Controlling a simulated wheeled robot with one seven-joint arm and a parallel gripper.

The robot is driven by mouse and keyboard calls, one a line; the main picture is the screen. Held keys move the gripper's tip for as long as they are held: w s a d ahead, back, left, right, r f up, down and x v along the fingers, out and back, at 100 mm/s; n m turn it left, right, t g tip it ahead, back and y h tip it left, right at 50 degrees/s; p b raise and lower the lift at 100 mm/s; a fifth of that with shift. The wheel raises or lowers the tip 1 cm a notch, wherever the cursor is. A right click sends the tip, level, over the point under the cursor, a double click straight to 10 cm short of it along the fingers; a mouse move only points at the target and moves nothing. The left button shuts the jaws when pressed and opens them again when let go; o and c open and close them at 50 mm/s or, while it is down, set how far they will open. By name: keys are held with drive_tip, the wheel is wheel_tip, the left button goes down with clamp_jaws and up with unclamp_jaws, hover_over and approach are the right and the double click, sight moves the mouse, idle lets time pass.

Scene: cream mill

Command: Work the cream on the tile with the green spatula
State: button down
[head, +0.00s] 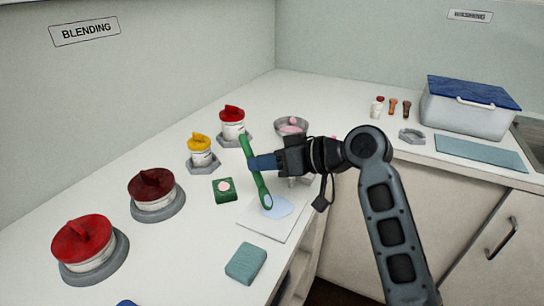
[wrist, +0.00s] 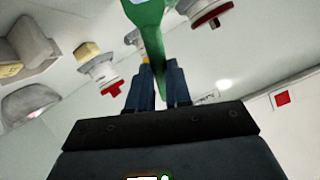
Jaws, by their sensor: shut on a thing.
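The green spatula (head: 255,169) is held near-upright in my gripper (head: 259,164). My gripper is shut on the middle of it. Its lower end reaches down to a pale blue patch of cream (head: 281,207) on the white tile (head: 263,224); I cannot tell whether it touches. In the wrist view the green spatula (wrist: 153,40) stands between the two blue fingers of my gripper (wrist: 159,85). The tile does not show clearly in the wrist view. My gripper hides part of the counter behind the tile.
Several lidded jars, including a large red-lidded one (head: 84,242) and a yellow-lidded one (head: 200,147), line the left. A green block (head: 223,195) and a teal block (head: 246,263) flank the tile. A bowl (head: 284,128) stands behind my gripper. A blue-lidded bin (head: 466,115) is far right.

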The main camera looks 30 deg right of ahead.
drive_tip(key=shift+a, duration=0.65)
drive_tip(key=shift+w+d+f, duration=0.1)
drive_tip(key=shift+w+d, duration=0.05)
drive_tip(key=shift+d, duration=2)
drive_tip(key=shift+a, duration=1.1)
wheel_tip(320, 180, up, 6)
drive_tip(key=p, duration=0.5)
